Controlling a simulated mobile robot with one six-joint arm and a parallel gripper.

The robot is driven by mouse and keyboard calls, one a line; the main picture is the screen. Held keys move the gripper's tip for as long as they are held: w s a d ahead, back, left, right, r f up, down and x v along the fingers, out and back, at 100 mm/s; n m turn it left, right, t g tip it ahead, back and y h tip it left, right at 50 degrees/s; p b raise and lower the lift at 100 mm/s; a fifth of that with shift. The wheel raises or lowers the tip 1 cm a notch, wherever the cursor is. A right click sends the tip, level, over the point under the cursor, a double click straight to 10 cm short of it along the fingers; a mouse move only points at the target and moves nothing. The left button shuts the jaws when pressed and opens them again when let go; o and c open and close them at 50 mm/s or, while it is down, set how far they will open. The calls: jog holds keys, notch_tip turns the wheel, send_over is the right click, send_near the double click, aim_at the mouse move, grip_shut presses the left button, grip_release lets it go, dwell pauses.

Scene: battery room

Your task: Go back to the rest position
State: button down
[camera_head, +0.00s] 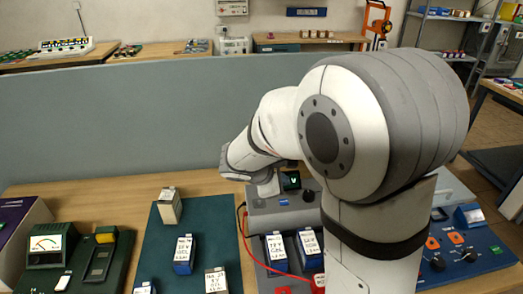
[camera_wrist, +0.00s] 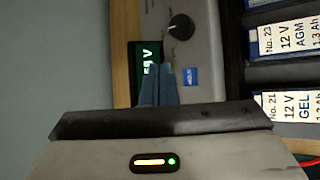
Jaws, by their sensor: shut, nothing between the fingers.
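My gripper (camera_wrist: 160,84) is shut with nothing between its fingers. In the wrist view its blue-grey fingertips are in front of a grey tester (camera_wrist: 210,20) with a dark knob (camera_wrist: 181,27), a blue label (camera_wrist: 190,77) and a green-lit display (camera_wrist: 148,62). I cannot tell whether they touch it. In the head view my gripper reaches down by the tester (camera_head: 256,222); its fingertips are hard to make out there. Two labelled batteries, one left (camera_head: 275,252) and one right (camera_head: 309,248), stand in front of the tester's display and knob; my arm hides the area to their right.
Several batteries, one upright (camera_head: 169,207), stand on a dark green mat (camera_head: 207,226) to the left. A green meter unit (camera_head: 45,245) is at far left. A blue panel (camera_head: 485,255) with knobs is at right. A grey partition (camera_head: 110,130) stands behind the table.

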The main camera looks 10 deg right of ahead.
jog(key=s+r+m+g+y, duration=0.1)
jog(key=s+r+m+y, duration=0.1)
jog(key=s+m, duration=0.6)
jog(key=s+r+m+g+y, duration=0.1)
jog(key=s+r+m+y, duration=0.2)
jog(key=s, duration=1)
jog(key=m+y, duration=0.2)
jog(key=m, duration=0.3)
jog(key=shift+s+d, duration=0.15)
jog(key=shift+d, duration=0.15)
